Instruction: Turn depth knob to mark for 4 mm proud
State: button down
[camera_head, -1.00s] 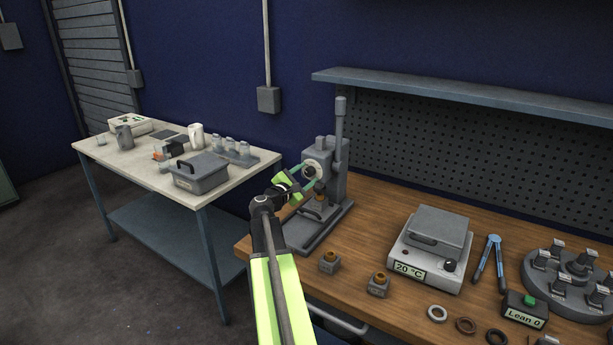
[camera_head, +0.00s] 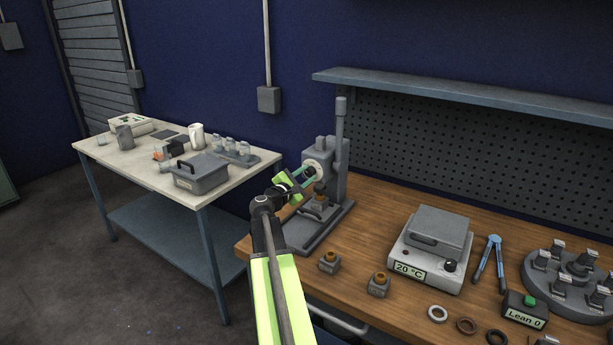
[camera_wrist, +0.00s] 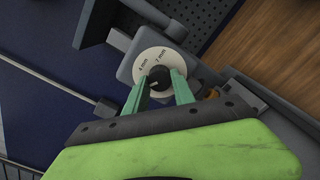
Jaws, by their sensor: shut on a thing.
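The dial is on the front of the grey press (camera_head: 326,150) on the wooden bench. My gripper (camera_wrist: 160,84) has its two green fingers on either side of the knob, shut on it. In the head view my gripper (camera_head: 304,175) reaches the dial from the left. The fingers partly hide the dial's lower part. I cannot tell exactly which mark the pointer meets.
A small fitting (camera_head: 319,200) stands on the press base below the dial. A pale table (camera_head: 130,160) with a grey bin (camera_head: 201,173) stands at left.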

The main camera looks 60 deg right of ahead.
jog(key=m, duration=0.5)
jog(key=shift+m, duration=0.4)
jog(key=m, duration=0.5)
jog(key=shift+m, duration=0.4)
jog(key=c, duration=1.1)
grip_release()
jog(key=shift+r, duration=0.1)
jog(key=shift+o, duration=0.2)
jog(key=shift+a, duration=0.15)
jog(key=a, duration=1.7)
jog(key=shift+a, duration=0.1)
